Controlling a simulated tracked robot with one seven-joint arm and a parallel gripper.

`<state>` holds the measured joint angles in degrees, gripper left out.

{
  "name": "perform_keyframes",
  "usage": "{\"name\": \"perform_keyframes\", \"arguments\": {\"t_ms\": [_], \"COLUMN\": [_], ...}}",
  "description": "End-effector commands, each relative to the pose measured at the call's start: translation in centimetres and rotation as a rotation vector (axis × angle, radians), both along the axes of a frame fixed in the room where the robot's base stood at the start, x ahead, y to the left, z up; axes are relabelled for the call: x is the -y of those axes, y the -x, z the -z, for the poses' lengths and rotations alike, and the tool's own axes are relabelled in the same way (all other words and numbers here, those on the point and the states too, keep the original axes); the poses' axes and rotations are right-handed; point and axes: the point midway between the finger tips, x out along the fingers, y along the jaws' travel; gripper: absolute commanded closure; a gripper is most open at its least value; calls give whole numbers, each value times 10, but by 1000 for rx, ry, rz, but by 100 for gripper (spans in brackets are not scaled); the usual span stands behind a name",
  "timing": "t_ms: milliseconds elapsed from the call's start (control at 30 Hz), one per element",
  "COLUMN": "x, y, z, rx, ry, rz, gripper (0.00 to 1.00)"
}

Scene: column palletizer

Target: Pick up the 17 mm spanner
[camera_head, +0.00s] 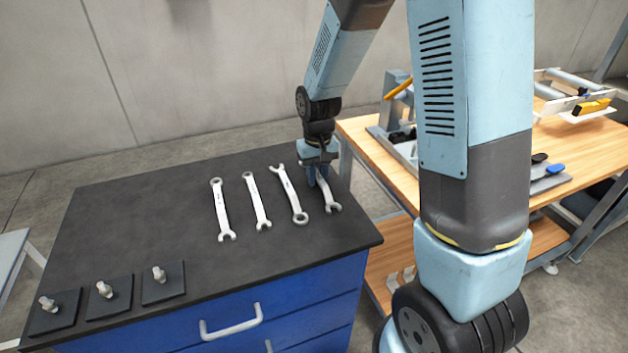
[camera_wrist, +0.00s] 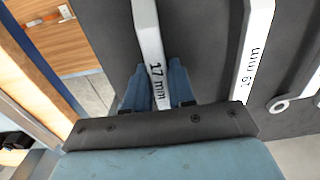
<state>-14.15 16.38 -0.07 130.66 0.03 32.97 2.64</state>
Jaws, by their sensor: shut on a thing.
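The 17 mm spanner (camera_wrist: 147,35) shows its "17 mm" marking between the fingers of my gripper (camera_wrist: 160,90) in the wrist view. In the head view the spanner (camera_head: 327,193) is the rightmost of the row on the dark cabinet top (camera_head: 140,220), with an open end toward the front. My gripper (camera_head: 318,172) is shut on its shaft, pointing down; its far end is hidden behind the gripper. I cannot tell whether the spanner touches the top. The spanner marked "19 mm" (camera_wrist: 252,60) lies just beside it in the wrist view.
Three other spanners lie to the left, the nearest being one (camera_head: 289,194) with its ring end forward. Three bolts on black plates (camera_head: 108,298) stand at the front left. A wooden workbench (camera_head: 375,155) stands to the right. The cabinet's left half is mostly clear.

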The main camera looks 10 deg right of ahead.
Motion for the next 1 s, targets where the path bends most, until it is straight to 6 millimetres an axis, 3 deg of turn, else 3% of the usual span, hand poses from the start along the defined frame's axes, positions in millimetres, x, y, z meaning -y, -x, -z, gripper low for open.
{"name": "perform_keyframes", "arguments": {"t_ms": [200, 633, 867, 1000], "x": [0, 0, 0, 3], "y": [0, 0, -1, 16], "z": [0, -3, -32, -51], "rx": [0, 2, 6, 4], "ry": [0, 0, -1, -1], "rz": [0, 0, 0, -1], "gripper": [100, 100, 100, 100]}}
